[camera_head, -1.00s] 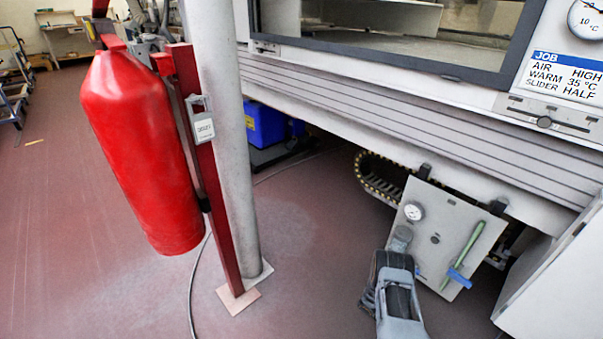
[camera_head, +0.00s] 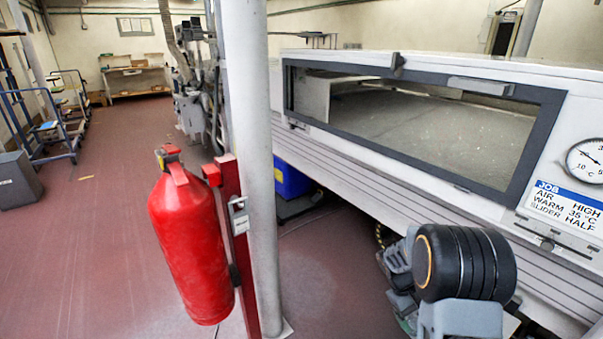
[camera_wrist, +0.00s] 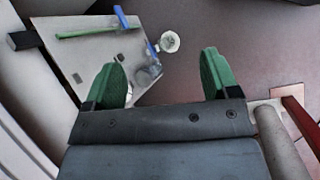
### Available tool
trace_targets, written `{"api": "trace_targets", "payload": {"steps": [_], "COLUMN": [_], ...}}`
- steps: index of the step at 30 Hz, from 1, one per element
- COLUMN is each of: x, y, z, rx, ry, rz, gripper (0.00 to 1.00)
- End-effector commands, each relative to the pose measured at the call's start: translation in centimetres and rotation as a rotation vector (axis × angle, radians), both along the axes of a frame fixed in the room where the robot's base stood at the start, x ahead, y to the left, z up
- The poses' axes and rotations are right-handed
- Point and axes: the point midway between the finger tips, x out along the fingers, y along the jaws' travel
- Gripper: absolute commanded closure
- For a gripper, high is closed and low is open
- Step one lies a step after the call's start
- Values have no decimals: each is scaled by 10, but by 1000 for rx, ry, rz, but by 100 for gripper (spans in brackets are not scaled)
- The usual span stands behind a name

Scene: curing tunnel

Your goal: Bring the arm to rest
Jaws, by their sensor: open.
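My gripper (camera_wrist: 160,82) shows in the wrist view with its two green fingers spread apart and nothing between them. It hangs above the floor beside a grey panel (camera_wrist: 88,68). In the head view my arm (camera_head: 465,265) is folded up at the lower right, in front of the tunnel (camera_head: 400,200). My fingertips are not clear there.
A red fire extinguisher (camera_head: 190,245) hangs on a red post (camera_head: 238,250) beside a grey column (camera_head: 250,150). A job label (camera_head: 565,203), a dial (camera_head: 588,160) and a slider (camera_head: 548,243) are on the tunnel's right end. Open floor (camera_head: 90,240) lies to the left.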

Motion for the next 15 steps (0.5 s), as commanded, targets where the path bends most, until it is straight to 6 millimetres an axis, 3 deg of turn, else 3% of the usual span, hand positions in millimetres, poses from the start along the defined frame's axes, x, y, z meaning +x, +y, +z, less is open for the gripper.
{"api": "trace_targets", "payload": {"steps": [1,6,12,15], "x": [-3,-25,-60,-77], "y": [12,49,86,102], "z": [56,167,269,305], "rx": [20,118,250,311], "ry": [-65,-262,-472,-555], "rz": [-16,-78,-139,-160], "gripper": [19,19,19,19]}}
